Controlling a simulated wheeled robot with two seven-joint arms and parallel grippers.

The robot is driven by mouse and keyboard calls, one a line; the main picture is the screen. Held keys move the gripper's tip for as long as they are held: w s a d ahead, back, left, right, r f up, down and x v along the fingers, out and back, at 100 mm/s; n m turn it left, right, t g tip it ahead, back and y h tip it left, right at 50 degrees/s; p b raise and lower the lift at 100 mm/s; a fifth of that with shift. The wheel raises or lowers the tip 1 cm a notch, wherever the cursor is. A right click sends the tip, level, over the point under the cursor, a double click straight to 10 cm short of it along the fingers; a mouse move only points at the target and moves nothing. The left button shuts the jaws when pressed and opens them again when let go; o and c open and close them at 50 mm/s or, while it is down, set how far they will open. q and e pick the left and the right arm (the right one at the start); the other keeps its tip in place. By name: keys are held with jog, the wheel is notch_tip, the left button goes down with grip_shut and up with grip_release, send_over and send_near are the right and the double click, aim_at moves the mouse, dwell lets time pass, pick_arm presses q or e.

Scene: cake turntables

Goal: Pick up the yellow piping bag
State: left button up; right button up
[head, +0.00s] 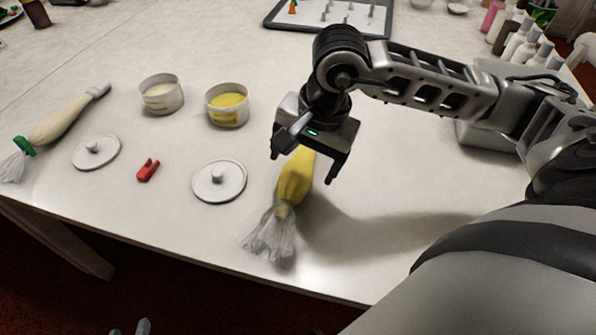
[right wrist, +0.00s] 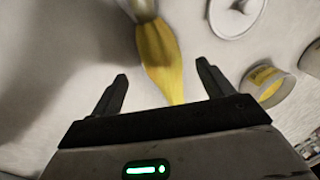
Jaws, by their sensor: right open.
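The yellow piping bag (head: 294,182) lies on the table, its gathered clear plastic end towards the front edge. My right gripper (head: 304,168) is open above the bag's far end and hides that end in the head view. In the right wrist view the yellow bag (right wrist: 160,58) runs between the two spread fingers of the right gripper (right wrist: 161,72), with space on both sides. The fingers do not grip it. Only small grey tips of what looks like my left gripper (head: 130,329) show at the bottom edge of the head view.
A tub of yellow cream (head: 228,108), a tub of pale cream (head: 160,97), two white lids (head: 219,183) (head: 97,152) and a red clip (head: 148,171) lie left of the bag. A cream-coloured piping bag (head: 66,122) is at far left. The table right of the bag is clear.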

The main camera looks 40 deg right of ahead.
aim_at(298, 170)
jog(key=x, duration=0.4)
jog(key=shift+w+a+f, duration=0.15)
jog(key=shift+f, duration=0.05)
jog(key=shift+c, duration=0.3)
jog(key=c, duration=0.7)
jog(key=shift+o, duration=0.2)
jog(key=shift+r, duration=0.1)
